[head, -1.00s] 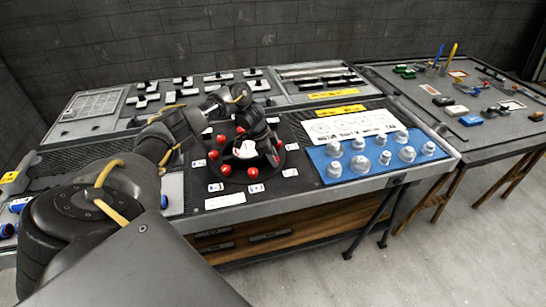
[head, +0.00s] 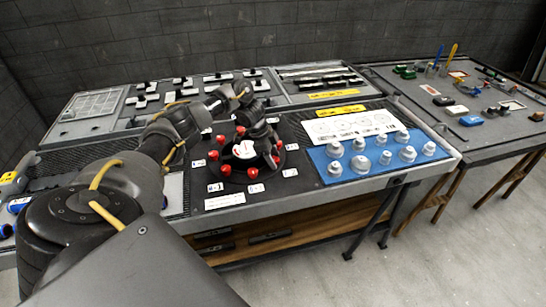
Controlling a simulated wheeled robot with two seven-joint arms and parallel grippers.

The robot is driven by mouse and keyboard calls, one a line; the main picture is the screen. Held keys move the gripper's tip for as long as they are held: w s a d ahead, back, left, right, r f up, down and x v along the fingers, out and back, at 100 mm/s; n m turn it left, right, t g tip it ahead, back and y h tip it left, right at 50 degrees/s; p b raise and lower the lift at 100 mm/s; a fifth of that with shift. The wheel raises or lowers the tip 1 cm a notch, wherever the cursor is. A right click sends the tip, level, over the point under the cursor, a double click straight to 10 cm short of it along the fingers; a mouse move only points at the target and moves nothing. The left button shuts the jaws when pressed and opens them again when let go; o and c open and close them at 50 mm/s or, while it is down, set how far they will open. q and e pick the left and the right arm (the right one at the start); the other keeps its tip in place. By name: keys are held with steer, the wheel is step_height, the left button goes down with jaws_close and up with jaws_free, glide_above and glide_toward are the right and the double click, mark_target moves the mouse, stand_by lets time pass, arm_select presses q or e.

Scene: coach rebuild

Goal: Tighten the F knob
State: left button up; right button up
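A round black fixture (head: 233,176) with several red knobs around its rim and a white centre (head: 245,149) sits on the dark middle panel of the workbench. Red knobs show at its near side (head: 252,173) and left side (head: 213,155). Small white labels lie around it, but their letters are too small to read, so I cannot tell which knob is F. My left gripper (head: 262,146) reaches over the fixture from behind, pointing down at its right part. Its fingertips are small and dark against the fixture, and their opening is unclear. My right gripper is out of view.
A blue tray (head: 322,172) with several grey-white knobs stands right of the fixture, below a white printed sheet (head: 350,124). Black fittings fill the back panel. A second table (head: 485,140) with small parts stands at the right. Floor is clear in front.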

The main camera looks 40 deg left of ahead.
arm_select(q)
steer(key=shift+r, duration=0.1)
steer(key=shift+a+r, duration=0.2)
steer(key=shift+r, duration=0.15)
steer(key=p+v, duration=0.1)
steer(key=v, duration=0.9)
steer(key=shift+s+d+f, duration=0.1)
steer(key=shift+f, duration=0.05)
